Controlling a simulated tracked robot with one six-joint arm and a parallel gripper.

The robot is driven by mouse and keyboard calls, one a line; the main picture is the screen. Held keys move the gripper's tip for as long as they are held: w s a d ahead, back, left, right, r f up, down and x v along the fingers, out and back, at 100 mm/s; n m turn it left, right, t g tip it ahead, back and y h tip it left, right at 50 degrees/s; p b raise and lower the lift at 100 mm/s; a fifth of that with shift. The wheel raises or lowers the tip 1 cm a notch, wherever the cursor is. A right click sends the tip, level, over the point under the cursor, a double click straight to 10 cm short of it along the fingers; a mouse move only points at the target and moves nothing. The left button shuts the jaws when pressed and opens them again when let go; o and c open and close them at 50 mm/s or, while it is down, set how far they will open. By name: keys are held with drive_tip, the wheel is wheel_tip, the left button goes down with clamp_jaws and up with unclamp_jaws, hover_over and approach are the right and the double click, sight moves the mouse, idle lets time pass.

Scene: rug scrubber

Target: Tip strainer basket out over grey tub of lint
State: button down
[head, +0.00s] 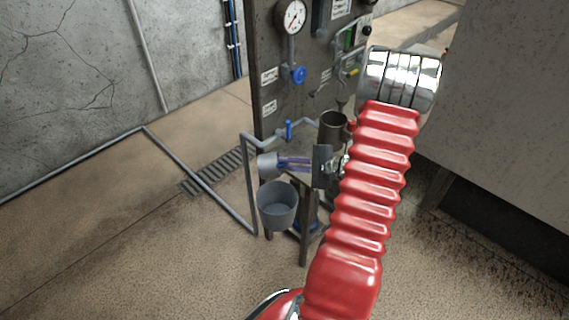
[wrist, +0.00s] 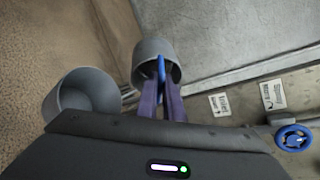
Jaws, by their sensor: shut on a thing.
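The strainer basket (head: 267,166) is a small grey cup lying roughly on its side in the air. It also shows in the wrist view (wrist: 152,50), with a blue tab at its near end. My gripper (head: 283,164) is shut on it, its purple fingers (wrist: 161,92) meeting at the blue tab. The grey tub (head: 278,212) stands just below and slightly right of the basket in the head view. In the wrist view the tub (wrist: 68,100) is left of the basket. I cannot make out lint or the basket's contents.
A dark upright cylinder (head: 333,130) stands behind my gripper by a panel (head: 270,125) with a gauge (head: 291,17) and blue valve wheel (head: 298,74). A grey pipe (head: 248,185) runs left of the tub. Floor at left is open, with a drain grate (head: 208,172).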

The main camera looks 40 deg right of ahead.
drive_tip(key=shift+s+d+f+m+t+y, duration=0.1)
drive_tip(key=shift+f+m+t+y, duration=0.4)
drive_tip(key=shift+t, duration=0.65)
drive_tip(key=shift+d+f+m+t+y, duration=0.1)
drive_tip(key=shift+f+m+t+y, duration=0.45)
drive_tip(key=shift+t, duration=0.55)
drive_tip(key=shift+s+f+m+t+y, duration=0.1)
drive_tip(key=shift+f+m+t+y, duration=0.2)
drive_tip(key=shift+m+t, duration=0.6)
drive_tip(key=shift+n+t, duration=0.25)
drive_tip(key=shift+r, duration=0.1)
drive_tip(key=shift+w+a+r+n+g+h, duration=0.1)
drive_tip(key=shift+r+n+g+h, duration=0.3)
drive_tip(key=shift+g, duration=0.5)
drive_tip(key=shift+r+n+g+h, duration=0.3)
drive_tip(key=shift+n+g, duration=0.25)
drive_tip(key=shift+g, duration=0.35)
drive_tip(key=shift+w+a+r+n+g+h, duration=0.1)
drive_tip(key=shift+r+n+g+h, duration=0.25)
drive_tip(key=shift+g, duration=0.55)
drive_tip(key=shift+w+a+r+n+g+h, duration=0.1)
drive_tip(key=shift+r+n+g+h, duration=0.5)
drive_tip(key=shift+g, duration=0.55)
drive_tip(key=shift+a+r+n+g+h, duration=0.1)
drive_tip(key=shift+r+n+g+h, duration=0.5)
drive_tip(key=shift+g, duration=0.55)
drive_tip(key=shift+d+f, duration=0.1)
drive_tip(key=shift+f, duration=0.05)
